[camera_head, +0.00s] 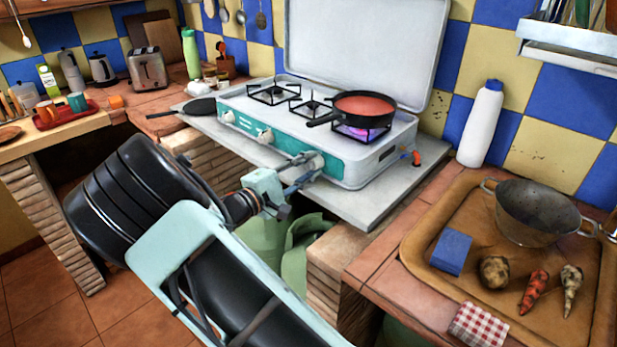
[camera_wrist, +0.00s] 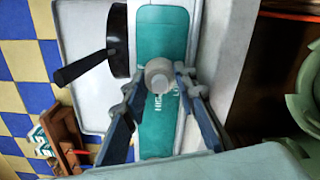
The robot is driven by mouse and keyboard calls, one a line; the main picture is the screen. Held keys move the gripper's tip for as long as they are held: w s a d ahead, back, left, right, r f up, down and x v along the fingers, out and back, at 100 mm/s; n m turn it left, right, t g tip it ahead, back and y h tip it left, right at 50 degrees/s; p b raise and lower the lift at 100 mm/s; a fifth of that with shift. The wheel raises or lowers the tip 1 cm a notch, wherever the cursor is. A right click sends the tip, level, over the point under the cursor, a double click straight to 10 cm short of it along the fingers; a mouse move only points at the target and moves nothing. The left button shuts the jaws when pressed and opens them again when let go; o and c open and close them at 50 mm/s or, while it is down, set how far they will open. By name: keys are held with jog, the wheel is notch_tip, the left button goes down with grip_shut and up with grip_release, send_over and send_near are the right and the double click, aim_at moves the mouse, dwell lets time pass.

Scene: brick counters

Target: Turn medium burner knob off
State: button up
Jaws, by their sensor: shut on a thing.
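The camping stove (camera_head: 290,140) has a teal front panel and a raised white lid. Two pale knobs, the left knob (camera_head: 228,117) and the middle knob (camera_head: 265,136), show clear on it. My gripper (camera_head: 308,166) is at the right end of the panel. In the wrist view, the round pale knob (camera_wrist: 158,70) sits between the fingertips of my gripper (camera_wrist: 160,82), which is shut on it. The head view mostly hides this knob behind the fingers. A purple-blue flame (camera_head: 357,131) glows at the right burner, under a pan (camera_head: 364,106) with red contents.
A black pan (camera_head: 199,106) lies left of the stove. An orange gas fitting (camera_head: 415,158) sticks out on the right. A white bottle (camera_head: 481,125), a colander (camera_head: 537,211) and vegetables stand further right. The wrist view shows the pan's handle (camera_wrist: 80,67) at upper left.

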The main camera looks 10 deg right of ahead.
jog(key=m+b, duration=0.2)
jog(key=b, duration=0.1)
jog(key=f+m+b, duration=0.1)
jog(key=m+b, duration=0.2)
jog(key=b, duration=0.1)
jog(key=shift+m, duration=0.3)
jog(key=m+b, duration=0.5)
jog(key=b, duration=0.4)
jog(key=shift+r, duration=0.1)
jog(key=m+b, duration=0.2)
jog(key=m, duration=0.1)
jog(key=shift+r, duration=0.25)
jog(key=shift+r+m, duration=0.1)
jog(key=shift+m, duration=1.4)
jog(key=o, duration=1.1)
